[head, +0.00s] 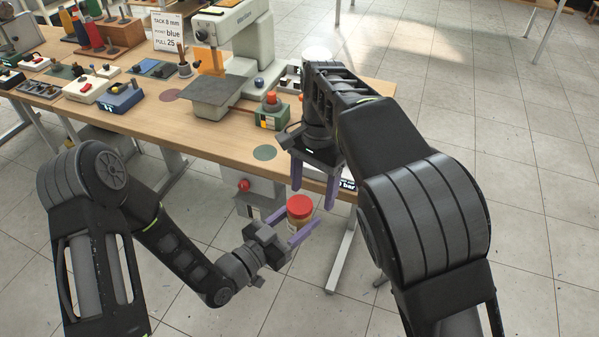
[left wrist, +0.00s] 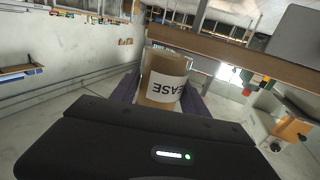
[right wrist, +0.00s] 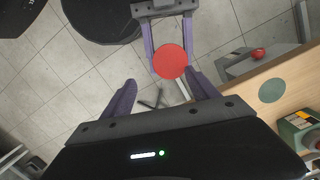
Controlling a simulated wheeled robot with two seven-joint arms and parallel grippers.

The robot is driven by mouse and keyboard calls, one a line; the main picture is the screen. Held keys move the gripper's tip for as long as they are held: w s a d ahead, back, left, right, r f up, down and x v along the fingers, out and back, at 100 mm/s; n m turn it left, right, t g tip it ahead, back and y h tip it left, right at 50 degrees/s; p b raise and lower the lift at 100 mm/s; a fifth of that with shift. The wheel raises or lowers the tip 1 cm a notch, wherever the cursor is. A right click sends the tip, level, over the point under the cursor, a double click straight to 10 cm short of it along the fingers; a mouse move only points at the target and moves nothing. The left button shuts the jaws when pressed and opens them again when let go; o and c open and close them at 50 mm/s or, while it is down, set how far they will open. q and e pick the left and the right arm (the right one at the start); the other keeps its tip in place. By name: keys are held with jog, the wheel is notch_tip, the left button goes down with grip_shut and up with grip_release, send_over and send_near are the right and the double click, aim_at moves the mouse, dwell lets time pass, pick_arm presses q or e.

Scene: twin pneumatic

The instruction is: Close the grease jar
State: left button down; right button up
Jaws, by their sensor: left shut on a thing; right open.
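The grease jar (head: 299,219) is upright in front of the table edge, with its red lid (head: 300,205) on top. Whether the lid is tight cannot be told. My left gripper (head: 295,223) is shut on the jar's sides and holds it in the air. In the left wrist view the jar (left wrist: 165,80) shows an upside-down label with "EASE"; its lid is hidden there. My right gripper (head: 313,199) is open and points down over the jar. In the right wrist view the lid (right wrist: 171,61) is ahead of the right gripper's open fingers (right wrist: 163,85), apparently untouched.
The wooden table (head: 160,108) lies just behind the jar. On it are a press-like machine (head: 228,60), a green box with a red button (head: 271,111) and several small boxes. A red knob (head: 244,185) shows below the table edge.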

aim_at(300, 204)
jog(key=n, duration=0.6)
jog(key=shift+s+a+n, duration=0.3)
jog(key=shift+s+a, duration=0.05)
jog(key=n, duration=0.4)
jog(key=r+n, duration=0.1)
jog(key=n, duration=0.1)
jog(key=shift+s+a, duration=0.15)
jog(key=shift+a, duration=0.15)
jog(key=n, duration=0.2)
jog(key=r+n, duration=0.1)
jog(key=n, duration=0.3)
jog(key=shift+a+r+n+t, duration=0.3)
jog(key=shift+a, duration=0.1)
jog(key=n, duration=0.2)
jog(key=r+n, duration=0.1)
jog(key=n, duration=0.1)
jog(key=r+n, duration=0.1)
jog(key=n, duration=0.1)
jog(key=shift+w+a+r+n+t, duration=0.2)
jog(key=shift+a+n+t, duration=0.15)
jog(key=shift+n+t, duration=0.05)
jog(key=shift+f, duration=4.05)
jog(key=shift+c, duration=0.2)
